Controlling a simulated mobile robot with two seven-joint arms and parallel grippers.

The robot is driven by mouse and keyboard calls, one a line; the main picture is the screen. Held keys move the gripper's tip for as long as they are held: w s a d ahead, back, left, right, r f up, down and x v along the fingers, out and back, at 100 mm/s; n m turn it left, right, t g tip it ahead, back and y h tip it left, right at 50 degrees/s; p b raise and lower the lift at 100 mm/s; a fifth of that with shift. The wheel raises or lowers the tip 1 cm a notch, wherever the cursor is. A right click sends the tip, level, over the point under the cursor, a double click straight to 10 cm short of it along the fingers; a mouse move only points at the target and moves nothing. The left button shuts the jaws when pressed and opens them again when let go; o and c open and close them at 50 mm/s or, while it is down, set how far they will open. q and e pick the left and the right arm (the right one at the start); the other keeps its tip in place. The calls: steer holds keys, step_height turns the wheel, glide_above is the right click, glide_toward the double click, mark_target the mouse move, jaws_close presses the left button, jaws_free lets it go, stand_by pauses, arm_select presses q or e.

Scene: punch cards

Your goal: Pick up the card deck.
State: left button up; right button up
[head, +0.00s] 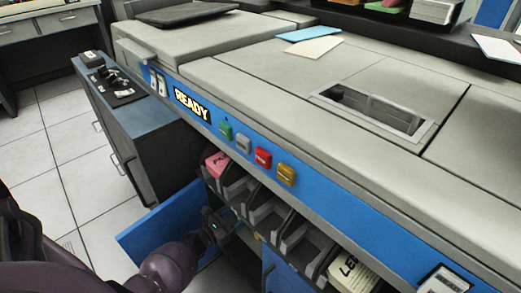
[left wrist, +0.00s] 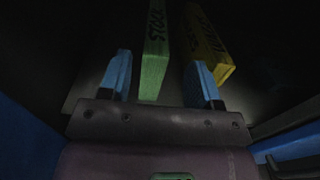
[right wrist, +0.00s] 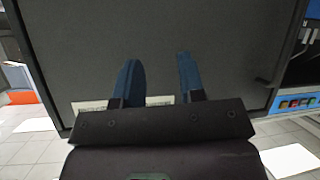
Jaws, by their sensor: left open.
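In the left wrist view, a green card deck (left wrist: 157,60) marked with dark letters stands in a dark compartment. A yellow card deck (left wrist: 211,45) stands to its right. My left gripper (left wrist: 160,68) is open, and the green deck shows between its two blue fingers; I cannot tell how deep it is between them. In the head view my left gripper (head: 222,226) reaches in under the machine, beside the open blue door (head: 155,222); its fingertips are hidden there. My right gripper (right wrist: 159,75) is open and empty, facing a dark grey panel (right wrist: 220,40).
The machine's front has a row of open bins under its buttons, with a pink deck (head: 216,163) and a cream deck (head: 352,275) in them. A blue card (head: 309,34) and a pale card (head: 313,48) lie on top. A dark cabinet (head: 135,120) stands left.

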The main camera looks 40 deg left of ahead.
arm_select(q)
steer(key=w, duration=0.2)
steer(key=w+f+b, duration=0.1)
steer(key=w, duration=0.1)
steer(key=shift+w, duration=0.4)
steer(key=shift+w+r, duration=0.1)
steer(key=shift+w, duration=0.3)
jaws_close()
